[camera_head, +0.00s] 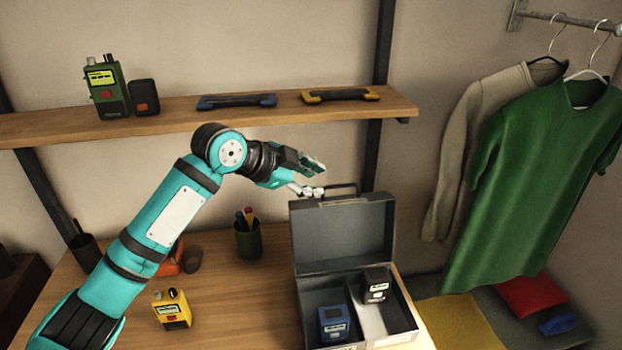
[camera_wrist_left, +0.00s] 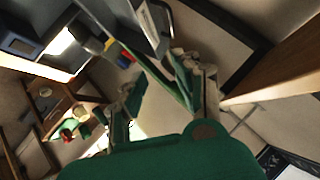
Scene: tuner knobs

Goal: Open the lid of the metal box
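The grey metal box (camera_head: 405,308) stands on the wooden table, with its lid (camera_head: 345,238) raised upright at the back. Its inside shows a blue device (camera_head: 333,323) in the left part and a black device (camera_head: 376,286) in the right part. My left gripper (camera_head: 316,178) is at the lid's top left edge, close to the handle (camera_head: 338,189). Its fingers (camera_wrist_left: 160,95) are spread apart with nothing between them. I cannot tell whether a fingertip touches the lid. My right gripper is not in view.
A shelf (camera_head: 210,112) above carries a green radio (camera_head: 106,86) and two handles. Clothes (camera_head: 530,180) hang at right. The table front between is clear.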

